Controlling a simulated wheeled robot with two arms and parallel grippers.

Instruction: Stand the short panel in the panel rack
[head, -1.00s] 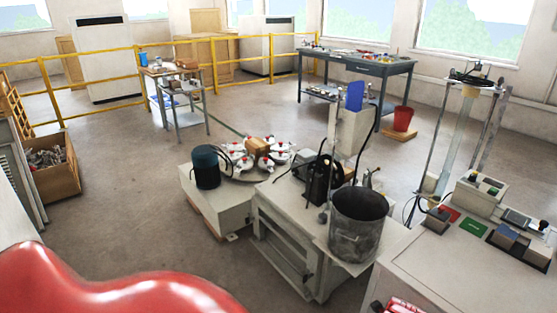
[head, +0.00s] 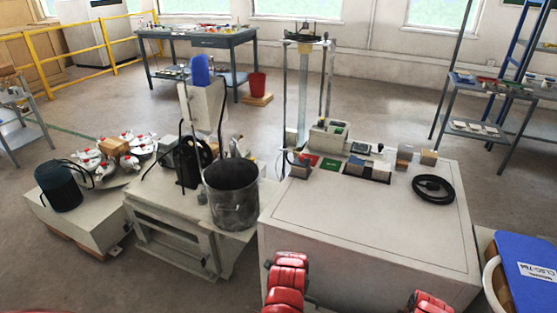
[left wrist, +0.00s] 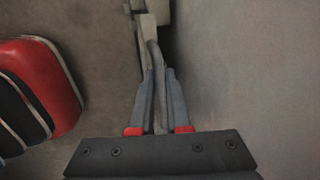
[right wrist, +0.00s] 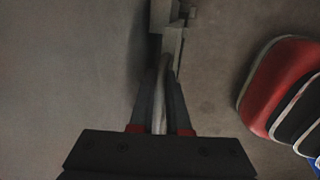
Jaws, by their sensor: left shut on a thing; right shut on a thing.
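My left gripper (left wrist: 159,78) is shut on a thin grey strip (left wrist: 158,110) that runs between its fingers in the left wrist view. A broad flat grey surface fills the right side of that view. My right gripper (right wrist: 162,78) is shut on a similar thin strip (right wrist: 159,118) in the right wrist view, with a flat grey surface on the left. I cannot tell for certain whether both strips belong to the short panel. The head view shows neither gripper, only red parts of my arms at the bottom. I cannot identify the panel rack.
A blue item with a white label (head: 535,270) is at right. Shelves (head: 490,90) stand behind at right. Floor shows at lower left.

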